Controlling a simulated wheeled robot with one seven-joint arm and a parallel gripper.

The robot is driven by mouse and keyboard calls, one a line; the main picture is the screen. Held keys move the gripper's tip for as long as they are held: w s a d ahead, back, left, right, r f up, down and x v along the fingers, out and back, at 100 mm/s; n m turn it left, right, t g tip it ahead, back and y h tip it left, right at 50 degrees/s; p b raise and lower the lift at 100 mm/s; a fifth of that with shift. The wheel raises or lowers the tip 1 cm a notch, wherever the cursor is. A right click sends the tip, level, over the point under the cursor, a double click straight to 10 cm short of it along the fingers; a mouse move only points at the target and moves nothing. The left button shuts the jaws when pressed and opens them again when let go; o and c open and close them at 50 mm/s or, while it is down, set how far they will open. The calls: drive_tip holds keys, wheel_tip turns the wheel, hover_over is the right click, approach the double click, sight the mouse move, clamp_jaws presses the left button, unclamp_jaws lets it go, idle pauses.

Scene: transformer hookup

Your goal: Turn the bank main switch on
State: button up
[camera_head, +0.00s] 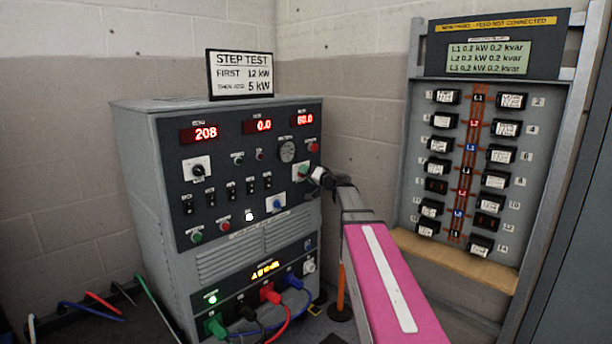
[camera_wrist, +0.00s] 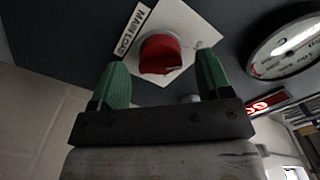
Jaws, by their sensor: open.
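In the wrist view a red rotary knob (camera_wrist: 161,55) sits on a white square plate (camera_wrist: 184,22) beside a label that appears to read MAIN LOAD. My gripper (camera_wrist: 162,78) is open, with its green fingers on either side of the space just below the knob. Nothing is held between them. Whether the fingers touch the knob, I cannot tell. In the head view my gripper (camera_head: 307,174) is at the right edge of the grey cabinet's (camera_head: 155,200) dark panel, below the round gauge (camera_head: 287,151). The gripper hides most of the knob there.
Another rotary switch (camera_head: 197,169) and several small toggles sit on the same panel. The STEP TEST sign (camera_head: 240,74) stands on the cabinet. Coloured cables plug in at its bottom. A breaker board (camera_head: 470,160) stands on the right. A red button (camera_head: 313,147) is close above my gripper.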

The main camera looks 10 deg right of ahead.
drive_tip(key=shift+w+a, duration=0.45)
drive_tip(key=shift+w, duration=0.15)
drive_tip(key=c, duration=0.9)
